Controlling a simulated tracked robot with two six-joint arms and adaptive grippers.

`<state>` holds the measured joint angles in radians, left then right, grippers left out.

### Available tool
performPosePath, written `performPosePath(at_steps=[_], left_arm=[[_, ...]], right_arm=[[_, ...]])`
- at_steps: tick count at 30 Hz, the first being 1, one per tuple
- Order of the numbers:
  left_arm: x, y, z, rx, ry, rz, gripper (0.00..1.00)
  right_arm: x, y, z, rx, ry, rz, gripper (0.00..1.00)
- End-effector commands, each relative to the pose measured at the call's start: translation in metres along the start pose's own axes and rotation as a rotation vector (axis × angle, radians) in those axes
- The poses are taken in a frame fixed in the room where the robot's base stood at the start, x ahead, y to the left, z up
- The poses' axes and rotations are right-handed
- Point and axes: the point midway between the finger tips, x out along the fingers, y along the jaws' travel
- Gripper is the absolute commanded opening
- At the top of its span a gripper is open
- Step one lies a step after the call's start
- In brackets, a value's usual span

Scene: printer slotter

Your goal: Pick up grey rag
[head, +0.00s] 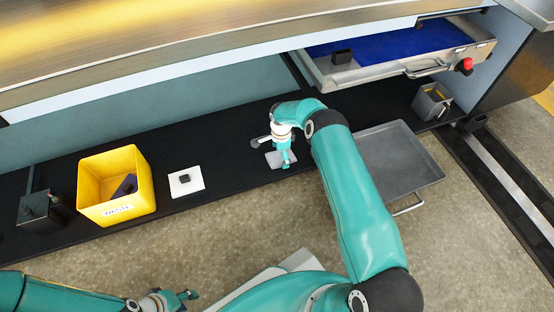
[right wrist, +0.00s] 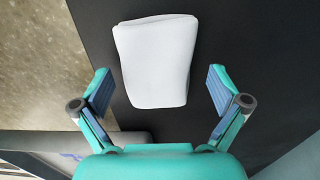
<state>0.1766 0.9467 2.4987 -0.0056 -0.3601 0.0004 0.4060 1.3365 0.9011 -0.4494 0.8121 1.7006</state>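The grey rag (right wrist: 157,60) looks like a pale, folded cloth in the right wrist view, lying flat on the black shelf. In the head view a part of the rag (head: 274,160) shows beneath my right gripper (head: 272,151). My right gripper (right wrist: 160,90) is open, with one finger on each side of the rag and a gap on both sides. The rag lies between and ahead of the fingertips, and nothing is held. My left gripper (head: 184,297) is low at the bottom left of the head view, away from the rag; its fingers are partly cut off.
A grey tray (head: 398,158) is to the right. An open drawer (head: 400,67) overhangs the back right. A small grey box (head: 432,103) stands beyond.

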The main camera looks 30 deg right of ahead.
Motion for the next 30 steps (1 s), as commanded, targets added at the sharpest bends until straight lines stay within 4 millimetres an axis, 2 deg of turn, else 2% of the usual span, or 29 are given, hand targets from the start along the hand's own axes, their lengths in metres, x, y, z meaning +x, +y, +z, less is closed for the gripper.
performPosePath(at_steps=[1,10,16,20,23,30], left_arm=[[0.000,0.000,0.000,0.000,0.000,0.000,0.40],[0.000,0.000,0.000,0.000,0.000,0.000,0.40],[0.000,0.000,0.000,0.000,0.000,0.000,0.40],[-0.004,0.002,0.000,0.000,0.000,0.000,0.40],[-0.012,0.004,0.000,0.000,0.000,0.000,0.40],[-0.032,0.011,0.000,0.000,0.000,0.000,0.40]], right_arm=[[0.000,0.000,0.000,0.000,0.000,0.000,0.85],[0.000,0.000,0.000,-0.001,0.000,0.000,0.36],[-0.001,0.000,0.001,-0.001,0.000,0.000,0.36],[-0.009,-0.001,0.001,-0.001,0.000,-0.001,0.36],[-0.023,-0.001,0.001,-0.002,0.000,-0.001,0.36],[-0.069,-0.001,0.001,-0.003,0.000,-0.001,0.36]])
